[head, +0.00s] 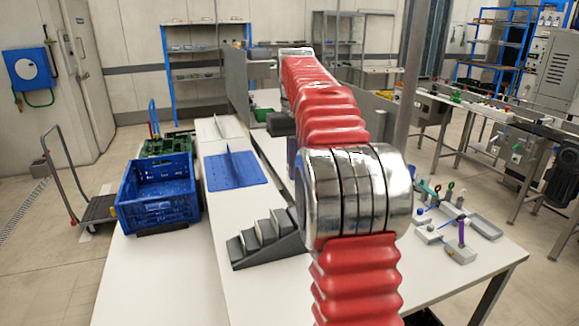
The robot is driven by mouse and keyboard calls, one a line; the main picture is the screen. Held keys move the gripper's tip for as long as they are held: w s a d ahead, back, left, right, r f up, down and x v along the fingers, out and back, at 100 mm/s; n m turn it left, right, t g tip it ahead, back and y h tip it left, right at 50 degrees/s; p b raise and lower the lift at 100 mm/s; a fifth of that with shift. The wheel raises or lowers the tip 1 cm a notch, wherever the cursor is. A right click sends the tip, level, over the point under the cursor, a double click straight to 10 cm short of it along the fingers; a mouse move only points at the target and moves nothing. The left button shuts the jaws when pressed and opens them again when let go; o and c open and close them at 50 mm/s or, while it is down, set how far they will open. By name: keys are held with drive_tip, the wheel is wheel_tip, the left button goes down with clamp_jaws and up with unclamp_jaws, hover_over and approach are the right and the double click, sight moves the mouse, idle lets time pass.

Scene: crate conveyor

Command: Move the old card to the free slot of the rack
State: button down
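A dark grey stepped rack (268,240) stands on the white table, left of my arm's metal joint. Lighter grey faces show between its steps; I cannot tell whether these are cards or which slot is free. I cannot pick out the old card in this view. My red arm rises through the middle of the picture and reaches away over the table. My gripper cannot be made out, and the arm hides part of the table behind it.
A blue crate (157,212) stands at the left, with a green crate (167,145) behind. A blue plate with an upright fin (236,172) lies behind the rack. Small grey fixtures (462,254) with coloured pieces sit at the right. White table (170,285) is bare at front left.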

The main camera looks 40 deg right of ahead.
drive_tip(key=shift+w+a+f, duration=0.15)
drive_tip(key=shift+f, duration=0.05)
idle(0.4)
drive_tip(key=shift+f, duration=0.15)
wheel_tip(320, 180, down, 9)
idle(1.8)
drive_tip(key=c, duration=2.5)
unclamp_jaws()
drive_tip(key=o, duration=0.5)
